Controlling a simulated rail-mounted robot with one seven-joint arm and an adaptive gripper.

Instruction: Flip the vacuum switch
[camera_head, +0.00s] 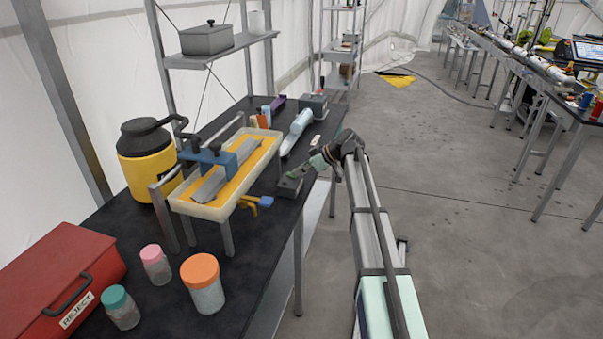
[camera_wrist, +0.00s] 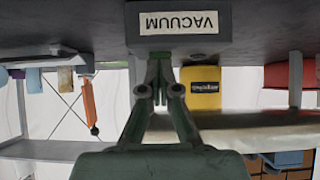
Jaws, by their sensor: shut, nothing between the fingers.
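The vacuum switch box (camera_head: 288,188) is a small dark grey box on the black bench near its right edge. In the wrist view, which is upside down, the box (camera_wrist: 205,48) shows at the top with a white label reading VACUUM. My gripper (camera_head: 297,175) is right at the box, reaching in from the right. In the wrist view my gripper (camera_wrist: 160,60) has its fingertips together, empty, at or just in front of the box's face beside the label. I cannot tell whether they touch. The switch lever itself is not clearly visible.
A pale tray with orange contents (camera_head: 262,152) stands on legs left of the box. A yellow and black canister (camera_head: 147,165), lidded jars (camera_head: 202,290) and a red REJECT case (camera_head: 50,275) share the bench. The aisle floor (camera_head: 450,190) at right is clear.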

